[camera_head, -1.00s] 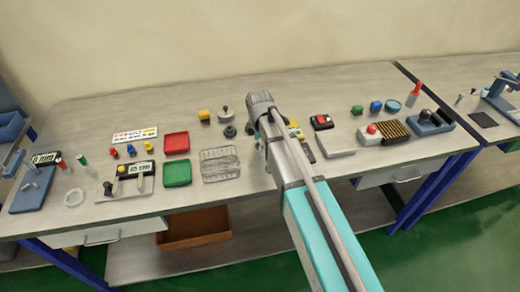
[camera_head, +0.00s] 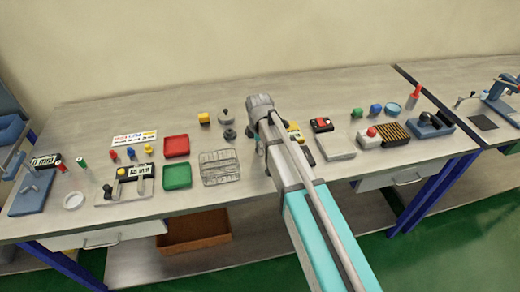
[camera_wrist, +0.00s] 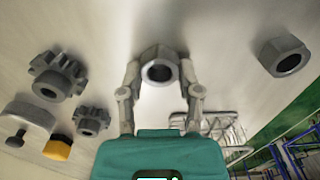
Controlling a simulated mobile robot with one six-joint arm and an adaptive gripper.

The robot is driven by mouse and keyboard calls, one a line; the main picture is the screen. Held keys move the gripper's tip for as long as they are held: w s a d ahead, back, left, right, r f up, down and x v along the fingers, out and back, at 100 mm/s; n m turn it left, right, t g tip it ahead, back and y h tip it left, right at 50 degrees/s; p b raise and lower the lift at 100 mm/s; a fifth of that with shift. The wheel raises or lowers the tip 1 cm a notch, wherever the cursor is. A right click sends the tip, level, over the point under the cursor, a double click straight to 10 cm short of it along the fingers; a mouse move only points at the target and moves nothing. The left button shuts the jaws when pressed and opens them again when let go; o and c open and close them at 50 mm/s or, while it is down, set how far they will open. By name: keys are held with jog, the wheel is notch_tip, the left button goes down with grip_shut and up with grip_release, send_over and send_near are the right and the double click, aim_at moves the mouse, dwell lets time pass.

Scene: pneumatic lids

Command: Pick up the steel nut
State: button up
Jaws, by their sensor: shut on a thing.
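A grey hexagonal steel nut (camera_wrist: 158,54) with a round dark hole is between the fingers of my gripper (camera_wrist: 160,74) in the wrist view. The fingers touch it on opposite sides, and my gripper is shut on it. I cannot tell whether the nut is off the table. A second grey nut (camera_wrist: 283,56) lies apart at the right of the wrist view. In the head view, my arm hides the held nut and the fingertips.
In the wrist view, a large gear (camera_wrist: 57,76) and a smaller gear (camera_wrist: 92,121) lie left, with a yellow block (camera_wrist: 57,147). A wire basket (camera_wrist: 215,128) lies right. In the head view, red (camera_head: 176,146) and green (camera_head: 177,177) trays stand left of my arm.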

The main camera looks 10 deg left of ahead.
grip_shut()
jog(key=shift+r, duration=0.15)
notch_tip(320, 180, up, 3)
jog(key=p, duration=0.3)
jog(key=s+d+r+p, duration=0.5)
jog(key=s+r+p, duration=0.4)
jog(key=s, duration=0.4)
jog(key=shift+r+p, duration=0.4)
jog(key=shift+p, duration=0.1)
jog(key=shift+d, duration=0.1)
notch_tip(320, 180, down, 2)
jog(key=shift+f+b, duration=0.1)
jog(key=shift+b, duration=1)
